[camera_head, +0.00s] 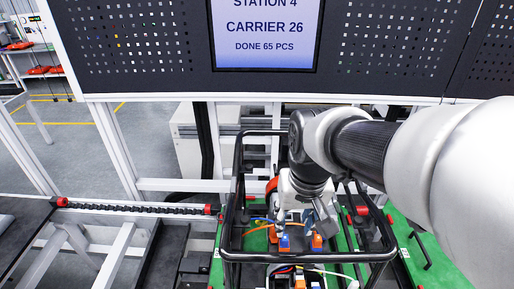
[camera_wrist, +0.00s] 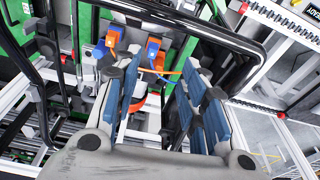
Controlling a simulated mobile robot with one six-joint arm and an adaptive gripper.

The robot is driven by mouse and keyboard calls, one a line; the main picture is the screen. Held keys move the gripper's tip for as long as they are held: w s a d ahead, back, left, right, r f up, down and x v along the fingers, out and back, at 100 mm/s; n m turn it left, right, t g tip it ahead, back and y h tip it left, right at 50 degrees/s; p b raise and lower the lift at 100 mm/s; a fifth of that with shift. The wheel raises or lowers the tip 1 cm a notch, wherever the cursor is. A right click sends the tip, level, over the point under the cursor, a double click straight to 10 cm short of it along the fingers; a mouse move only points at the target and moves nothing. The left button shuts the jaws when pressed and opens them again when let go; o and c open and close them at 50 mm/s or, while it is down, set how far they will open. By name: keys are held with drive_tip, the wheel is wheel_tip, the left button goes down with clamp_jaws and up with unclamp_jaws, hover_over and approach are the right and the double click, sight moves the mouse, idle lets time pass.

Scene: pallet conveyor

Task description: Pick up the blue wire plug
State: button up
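The blue wire plug (camera_head: 285,243) stands inside a black tubular frame (camera_head: 310,256), just left of an orange plug (camera_head: 317,241) in the head view. In the wrist view the blue plug (camera_wrist: 153,47) is ahead of the fingertips, with the orange plug (camera_wrist: 112,38) to its left. My gripper (camera_head: 303,224) points down into the frame, above and close to the plugs. The wrist view shows its blue-padded fingers (camera_wrist: 161,66) spread wide with no plug between the pads. Contact is not visible, and the arm hides part of the frame.
Frame bars surround my gripper; one thick black bar (camera_wrist: 205,32) crosses the upper wrist view. Orange and other wires (camera_head: 258,229) lie near the plugs. A station screen (camera_head: 266,35) hangs behind. A black conveyor rail (camera_head: 135,208) runs to the left.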

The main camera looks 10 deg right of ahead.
drive_tip(key=w+g+p, duration=0.2)
drive_tip(key=w+p, duration=0.4)
drive_tip(key=p, duration=0.1)
hover_over(285, 237)
drive_tip(key=shift+m, duration=0.4)
drive_tip(key=f, duration=1.2)
drive_tip(key=shift+s+a, duration=0.1)
drive_tip(key=shift+a, duration=0.25)
drive_tip(key=shift+d+f+p, duration=0.15)
drive_tip(key=shift+d+f, duration=0.05)
drive_tip(key=shift+f, duration=1.15)
drive_tip(key=shift+d+f+p, duration=0.15)
drive_tip(key=shift+f, duration=1.15)
drive_tip(key=shift+c, duration=0.3)
clamp_jaws()
